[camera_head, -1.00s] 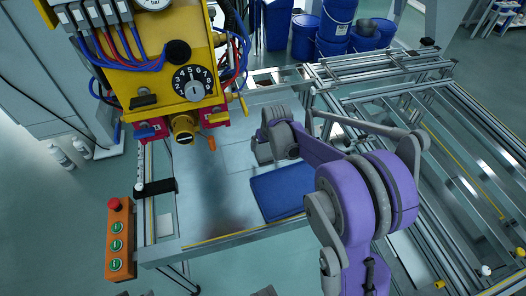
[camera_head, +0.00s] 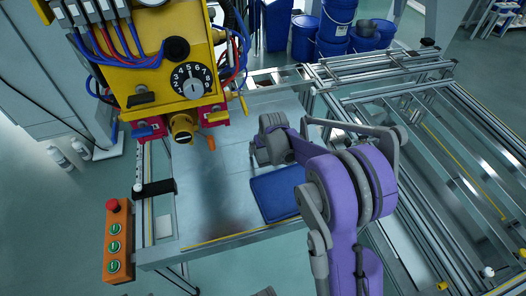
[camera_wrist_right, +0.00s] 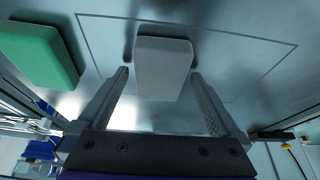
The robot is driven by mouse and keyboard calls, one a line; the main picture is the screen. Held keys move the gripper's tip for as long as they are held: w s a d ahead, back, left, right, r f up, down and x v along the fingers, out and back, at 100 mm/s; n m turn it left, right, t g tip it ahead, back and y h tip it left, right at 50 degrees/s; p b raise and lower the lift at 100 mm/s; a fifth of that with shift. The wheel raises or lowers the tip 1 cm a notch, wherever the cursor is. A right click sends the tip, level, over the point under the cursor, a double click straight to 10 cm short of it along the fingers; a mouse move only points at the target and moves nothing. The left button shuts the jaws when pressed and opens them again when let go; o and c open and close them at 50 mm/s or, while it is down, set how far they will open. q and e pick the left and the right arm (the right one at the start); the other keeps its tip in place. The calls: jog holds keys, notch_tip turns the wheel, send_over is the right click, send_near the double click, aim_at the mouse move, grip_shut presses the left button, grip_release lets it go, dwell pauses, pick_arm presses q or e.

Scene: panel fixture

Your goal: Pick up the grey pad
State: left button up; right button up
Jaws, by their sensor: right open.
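The grey pad (camera_wrist_right: 162,68) is a light, rounded block on the metal plate, in the upper middle of the right wrist view. My right gripper (camera_wrist_right: 160,77) is open. The near end of the pad shows between its two fingertips, with a gap on either side; I cannot tell how far the fingers are from the plate. In the head view my right gripper (camera_head: 258,154) is over the plate beside a blue mat, and I cannot make out the pad there. My left gripper is not in view.
A green pad (camera_wrist_right: 42,54) lies left of the grey one in the wrist view. The blue mat (camera_head: 278,192) lies on the plate (camera_head: 212,205). A yellow control unit (camera_head: 160,75) hangs at the left, near an orange button box (camera_head: 118,240). An aluminium frame (camera_head: 440,165) stands right.

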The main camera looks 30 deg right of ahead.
aim_at(264, 150)
jog(key=shift+f, duration=0.1)
jog(key=c, duration=1.3)
jog(key=shift+o, duration=0.2)
jog(key=shift+r+p, duration=0.3)
jog(key=shift+r, duration=0.1)
notch_tip(264, 150, up, 10)
jog(key=p, duration=0.1)
